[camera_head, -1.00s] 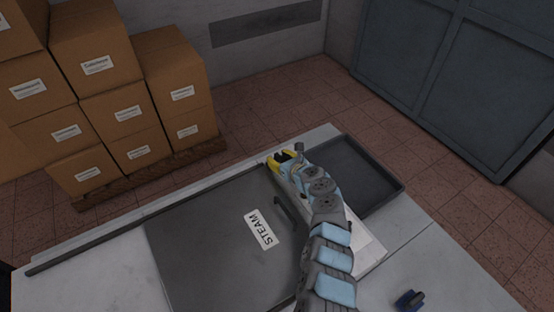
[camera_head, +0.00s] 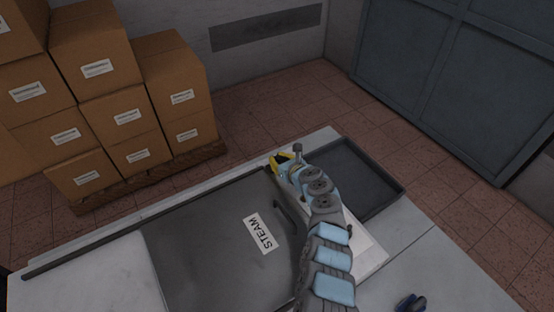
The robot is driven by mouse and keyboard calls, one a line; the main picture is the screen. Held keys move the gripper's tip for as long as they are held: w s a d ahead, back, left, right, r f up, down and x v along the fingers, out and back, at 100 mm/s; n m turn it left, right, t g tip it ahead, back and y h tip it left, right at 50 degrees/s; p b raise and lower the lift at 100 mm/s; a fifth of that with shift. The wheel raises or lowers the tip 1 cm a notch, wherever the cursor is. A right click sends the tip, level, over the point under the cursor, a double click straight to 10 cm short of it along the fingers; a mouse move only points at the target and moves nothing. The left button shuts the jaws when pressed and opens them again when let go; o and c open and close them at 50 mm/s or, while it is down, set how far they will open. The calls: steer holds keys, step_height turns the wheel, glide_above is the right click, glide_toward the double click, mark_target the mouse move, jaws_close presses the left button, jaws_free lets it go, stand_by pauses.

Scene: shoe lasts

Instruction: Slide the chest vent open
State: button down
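The chest's dark grey sliding lid (camera_head: 195,240) carries a white STEAM label (camera_head: 260,232) and lies flat on the white chest top. A dark bar handle (camera_head: 288,213) stands on the lid near its right edge, just left of my arm. My gripper (camera_head: 279,160), with yellow and black fingers, is at the far right corner of the lid, beyond the handle. Its fingers point away from the camera and partly hide each other, so their opening is unclear. My arm covers part of the lid's right edge. No separate vent opening can be made out.
A dark shallow tray (camera_head: 358,178) lies right of my gripper. A small dark blue object (camera_head: 411,303) is at the bottom right. Stacked cardboard boxes (camera_head: 125,105) stand on a pallet behind left. The white surface (camera_head: 430,265) at right is mostly clear.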

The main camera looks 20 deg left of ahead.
steer(key=shift+w+d+f+b, duration=0.45)
steer(key=shift+w+b, duration=0.1)
steer(key=shift+b, duration=0.7)
steer(key=w+d+b, duration=0.1)
steer(key=b, duration=0.1)
steer(key=shift+w+d+b, duration=0.1)
steer(key=shift+w+b, duration=0.3)
steer(key=shift+w+d+r+b, duration=0.15)
steer(key=shift+w+d+b, duration=0.2)
steer(key=shift+b, duration=0.1)
steer(key=shift+r, duration=0.15)
steer(key=c, duration=1)
jaws_free()
steer(key=shift+w+d+r, duration=0.1)
steer(key=shift+w, duration=0.05)
steer(key=shift+c, duration=0.2)
steer(key=shift+d, duration=0.1)
